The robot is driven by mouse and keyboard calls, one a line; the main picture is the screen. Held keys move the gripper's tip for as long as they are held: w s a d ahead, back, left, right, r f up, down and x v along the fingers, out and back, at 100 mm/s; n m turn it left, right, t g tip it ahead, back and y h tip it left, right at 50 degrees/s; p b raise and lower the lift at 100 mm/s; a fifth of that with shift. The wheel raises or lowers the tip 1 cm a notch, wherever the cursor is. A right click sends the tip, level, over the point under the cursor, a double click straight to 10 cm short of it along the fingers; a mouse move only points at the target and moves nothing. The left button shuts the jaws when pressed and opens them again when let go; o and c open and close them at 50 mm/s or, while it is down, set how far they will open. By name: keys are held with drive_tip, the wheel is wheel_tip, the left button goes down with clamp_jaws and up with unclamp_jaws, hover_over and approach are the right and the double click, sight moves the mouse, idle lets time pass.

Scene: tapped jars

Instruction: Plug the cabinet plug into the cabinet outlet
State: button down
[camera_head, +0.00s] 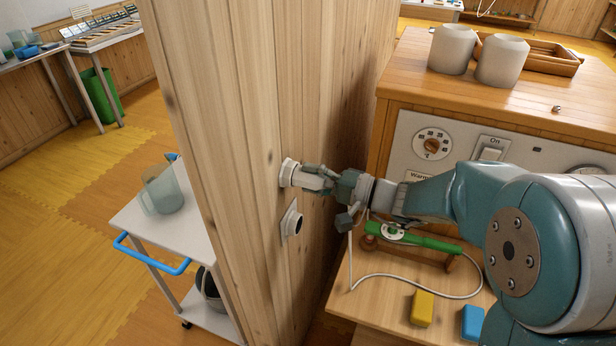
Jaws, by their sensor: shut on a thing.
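My gripper (316,178) reaches left to the side of the wooden post and is shut on a small pale plug (309,182), mostly hidden by the fingers. A white cable (351,262) hangs below my gripper and loops over the low wooden top to the right.
A wooden post (240,120) stands in the middle. A green tool (420,238), a yellow block (422,307) and a blue block (472,322) lie below. A white cart (190,222) stands left.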

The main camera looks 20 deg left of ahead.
drive_tip(key=shift+d, duration=0.45)
drive_tip(key=shift+s+d, duration=0.1)
drive_tip(key=shift+d, duration=0.9)
drive_tip(key=d, duration=0.6)
drive_tip(key=shift+s+d, duration=0.15)
drive_tip(key=shift+s, duration=0.15)
drive_tip(key=shift+f, duration=0.1)
drive_tip(key=a+f, duration=0.4)
drive_tip(key=f, duration=1)
drive_tip(key=shift+w+f, duration=0.2)
drive_tip(key=shift+f, duration=0.2)
idle(1.6)
idle(0.3)
